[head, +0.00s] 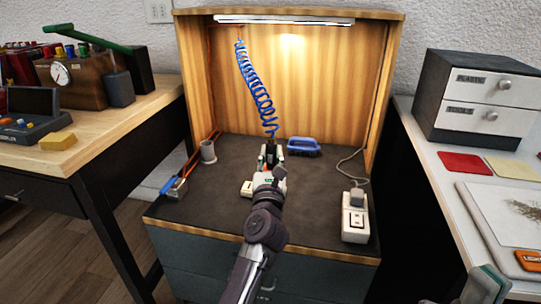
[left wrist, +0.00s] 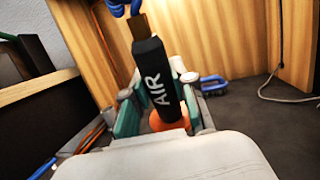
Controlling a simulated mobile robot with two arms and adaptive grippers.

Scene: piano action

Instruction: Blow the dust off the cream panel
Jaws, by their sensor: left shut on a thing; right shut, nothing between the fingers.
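A black air nozzle marked AIR (left wrist: 158,90) is upright in my left gripper (head: 270,160), which is shut on it inside the wooden booth. In the left wrist view the gripper's teal finger pads close around the nozzle, above an orange part (left wrist: 170,118). A blue coiled hose (head: 256,85) runs up from it to the booth's upper left. The cream panel (head: 488,212) lies on the right table, cut off by the picture edge, with brown dust (head: 525,210) on it. My right gripper (head: 490,284) shows only partly at the lower right, shut and empty, near that table's front.
The booth (head: 300,70) has side walls and a lamp bar. On its dark floor are a grey cup (head: 208,152), a blue-handled thing (head: 303,146) and a white socket box (head: 355,215). A drawer unit (head: 480,95) and an orange box (head: 530,260) stand near the panel.

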